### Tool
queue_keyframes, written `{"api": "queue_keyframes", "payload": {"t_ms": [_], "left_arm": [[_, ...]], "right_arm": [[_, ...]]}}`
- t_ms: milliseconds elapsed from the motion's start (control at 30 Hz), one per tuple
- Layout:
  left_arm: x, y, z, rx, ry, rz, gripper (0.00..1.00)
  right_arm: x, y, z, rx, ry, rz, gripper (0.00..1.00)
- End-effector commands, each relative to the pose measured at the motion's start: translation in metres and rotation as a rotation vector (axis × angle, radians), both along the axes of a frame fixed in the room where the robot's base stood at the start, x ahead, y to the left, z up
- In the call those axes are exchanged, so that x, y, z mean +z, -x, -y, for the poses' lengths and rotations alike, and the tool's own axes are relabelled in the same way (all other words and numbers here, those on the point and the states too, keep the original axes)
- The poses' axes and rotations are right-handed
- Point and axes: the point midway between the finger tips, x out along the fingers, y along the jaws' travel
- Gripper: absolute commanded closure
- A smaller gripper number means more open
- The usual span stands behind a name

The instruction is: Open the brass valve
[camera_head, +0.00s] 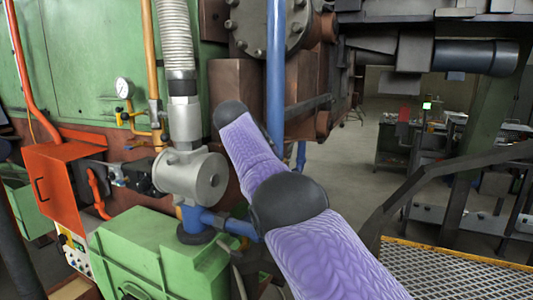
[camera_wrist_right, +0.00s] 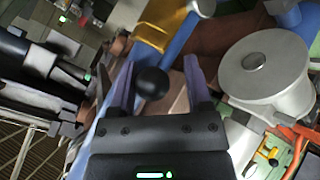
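Brass-yellow fittings (camera_head: 133,117) with a small handle sit below the pressure gauge (camera_head: 124,87) in the head view; I cannot tell whether they are the brass valve. My right arm reaches up from the bottom in the head view and hides what lies behind it; I cannot make out its gripper there. In the right wrist view my right gripper (camera_wrist_right: 158,85) is open, its two fingers apart. A black ball knob (camera_wrist_right: 152,83) shows between the fingers; contact and what it is fixed to are unclear. My left gripper is not in view.
A grey metal cylinder (camera_head: 193,175) stands left of my arm; it also shows in the wrist view (camera_wrist_right: 265,75). An orange box (camera_head: 58,180) and a green housing (camera_head: 160,250) lie further left. A blue pipe (camera_head: 276,80) rises behind my arm. A railing (camera_head: 420,185) stands at right.

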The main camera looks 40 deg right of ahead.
Motion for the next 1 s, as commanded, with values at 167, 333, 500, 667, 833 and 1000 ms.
{"api": "queue_keyframes", "payload": {"t_ms": [167, 333, 500, 667, 833, 1000], "left_arm": [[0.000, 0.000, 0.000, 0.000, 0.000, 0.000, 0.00], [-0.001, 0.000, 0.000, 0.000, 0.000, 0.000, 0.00], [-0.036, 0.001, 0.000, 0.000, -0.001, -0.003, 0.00], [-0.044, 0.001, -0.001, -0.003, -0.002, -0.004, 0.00], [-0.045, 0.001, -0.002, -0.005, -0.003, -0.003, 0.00], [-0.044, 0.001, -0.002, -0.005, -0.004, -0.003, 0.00]], "right_arm": [[0.001, 0.000, 0.000, 0.000, 0.003, 0.004, 0.21], [0.003, 0.000, 0.000, 0.000, 0.006, 0.008, 0.21], [0.012, 0.006, -0.019, 0.003, 0.008, 0.016, 0.21], [0.045, 0.018, -0.050, 0.004, 0.006, 0.010, 0.21], [0.064, 0.025, -0.068, 0.002, 0.005, 0.007, 0.21], [0.067, 0.027, -0.071, 0.001, 0.004, 0.005, 0.21]]}}
